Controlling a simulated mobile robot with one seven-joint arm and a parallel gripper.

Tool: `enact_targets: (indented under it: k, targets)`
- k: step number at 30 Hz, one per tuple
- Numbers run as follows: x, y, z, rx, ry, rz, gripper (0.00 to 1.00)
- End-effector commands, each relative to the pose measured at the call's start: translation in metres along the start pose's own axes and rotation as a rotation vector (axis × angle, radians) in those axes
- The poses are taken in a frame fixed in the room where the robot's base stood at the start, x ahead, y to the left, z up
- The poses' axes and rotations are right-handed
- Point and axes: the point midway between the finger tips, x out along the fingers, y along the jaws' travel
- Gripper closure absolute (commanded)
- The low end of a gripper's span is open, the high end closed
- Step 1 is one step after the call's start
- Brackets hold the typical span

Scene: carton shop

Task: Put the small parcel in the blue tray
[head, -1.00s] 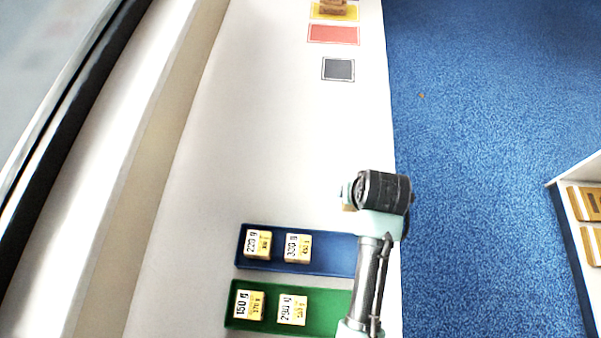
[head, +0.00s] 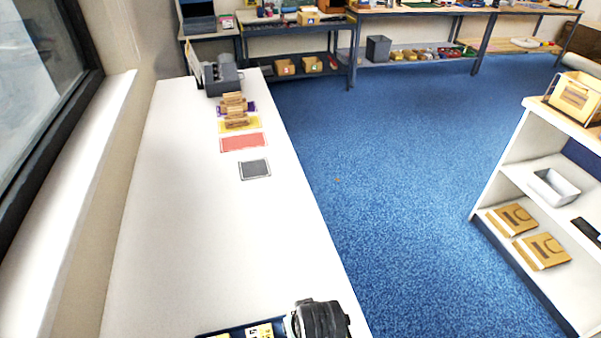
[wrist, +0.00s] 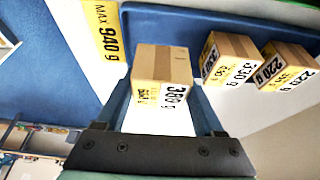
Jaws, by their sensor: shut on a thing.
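The small parcel (wrist: 163,65), a brown carton with a 380 g label, is between the fingers of my gripper (wrist: 160,95) in the wrist view. My gripper is shut on it. The blue tray (wrist: 165,22) lies just beyond the parcel. Two other parcels, one marked 330 g (wrist: 232,55) and one marked 220 g (wrist: 287,65), sit in the tray. White table surface shows between the fingers below the held parcel; its exact height is unclear. In the head view only a strip of the tray (head: 240,328) shows at the bottom edge, and my wrist hides the held parcel.
A yellow MAX 940 g label (wrist: 105,30) lies beside the tray. A shelf unit (head: 520,150) stands right, across blue carpet.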

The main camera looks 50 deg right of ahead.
Motion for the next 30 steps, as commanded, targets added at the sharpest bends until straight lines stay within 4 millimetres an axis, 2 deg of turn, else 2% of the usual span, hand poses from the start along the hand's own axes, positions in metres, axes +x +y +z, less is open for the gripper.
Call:
enact_targets:
  k: [9, 21, 22, 24, 30]
  targets:
    - [0.034, 0.000, 0.014, 0.000, 0.001, 0.000, 1.00]
    - [0.039, 0.000, 0.016, -0.001, 0.003, 0.000, 1.00]
    - [0.039, 0.000, 0.017, 0.000, 0.000, 0.000, 0.25]
    - [0.038, 0.000, 0.016, 0.000, 0.000, 0.000, 0.18]
    - [0.038, 0.000, 0.016, 0.000, 0.000, 0.000, 0.18]
